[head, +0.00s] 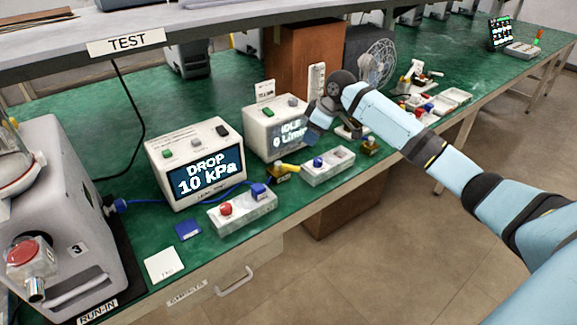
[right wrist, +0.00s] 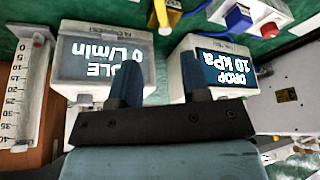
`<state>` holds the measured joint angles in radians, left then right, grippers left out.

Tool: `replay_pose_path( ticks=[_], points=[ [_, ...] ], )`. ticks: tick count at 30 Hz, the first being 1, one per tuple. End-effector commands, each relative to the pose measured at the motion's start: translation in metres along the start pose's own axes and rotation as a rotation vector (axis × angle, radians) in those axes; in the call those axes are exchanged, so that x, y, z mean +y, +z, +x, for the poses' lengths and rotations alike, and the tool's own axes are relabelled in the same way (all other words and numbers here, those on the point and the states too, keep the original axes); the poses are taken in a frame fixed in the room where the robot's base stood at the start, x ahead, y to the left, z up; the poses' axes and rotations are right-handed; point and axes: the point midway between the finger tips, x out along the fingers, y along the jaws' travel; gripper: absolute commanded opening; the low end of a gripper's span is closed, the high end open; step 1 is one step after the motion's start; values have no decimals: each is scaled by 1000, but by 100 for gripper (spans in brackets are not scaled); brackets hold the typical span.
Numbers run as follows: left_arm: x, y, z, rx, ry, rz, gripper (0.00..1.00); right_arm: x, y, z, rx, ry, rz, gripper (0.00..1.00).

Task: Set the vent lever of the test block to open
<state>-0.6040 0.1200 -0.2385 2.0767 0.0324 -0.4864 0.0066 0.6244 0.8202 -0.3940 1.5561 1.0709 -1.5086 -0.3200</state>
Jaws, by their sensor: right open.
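A pale block (head: 243,214) lies at the bench's front edge, with a red knob (head: 226,209) and a blue fitting (head: 259,191); it also shows at the top of the right wrist view (right wrist: 258,12). A small brass piece with a yellow lever (head: 289,167) stands to its right, its yellow part at the top edge of the right wrist view (right wrist: 174,4). I cannot tell which part is the vent lever, or its setting. My right gripper (head: 315,133) is open and empty, in front of the IDLE tester and apart from the lever. My left gripper is not in view.
The DROP 10 kPa tester (head: 186,150) and the IDLE 0 L/min tester (head: 265,119) stand behind. Another pale block (head: 330,172) with a blue knob lies right of the lever. A blue hose (head: 150,204) runs along the bench. A canister pump (head: 70,210) stands left.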

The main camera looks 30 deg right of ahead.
Motion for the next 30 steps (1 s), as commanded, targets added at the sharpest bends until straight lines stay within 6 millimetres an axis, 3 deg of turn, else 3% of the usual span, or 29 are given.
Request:
replay_pose_path(
  ticks=[5,18,24,30],
  points=[
    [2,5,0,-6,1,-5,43,-1,0,23,-1,-5,1,43],
    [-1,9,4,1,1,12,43,-1,0,112,1,-2,1,43],
    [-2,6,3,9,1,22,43,-1,-1,132,2,-1,1,43],
    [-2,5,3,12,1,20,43,-1,0,136,1,0,1,43]
  ],
)
